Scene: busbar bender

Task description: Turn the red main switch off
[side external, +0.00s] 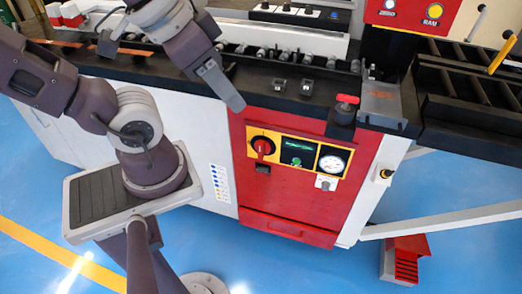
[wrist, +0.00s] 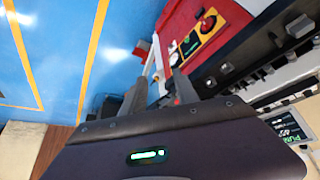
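The red main switch (side external: 262,147) is a red rotary handle on a dark round base. It sits at the left end of a yellow-framed panel on the red cabinet front, and its grip appears to point downward. In the wrist view the switch (wrist: 208,21) shows small near the top. My gripper (side external: 236,105) is above and a little left of the switch, in front of the black bench edge, apart from the switch. In the wrist view my gripper (wrist: 158,84) shows two dark fingers with a gap between them and nothing held.
A green-lit display (side external: 297,152) and a round gauge (side external: 332,163) sit right of the switch. A red-topped knob (side external: 346,99) stands on the bench above. A red foot pedal (side external: 406,258) is on the blue floor. The space before the cabinet front is clear.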

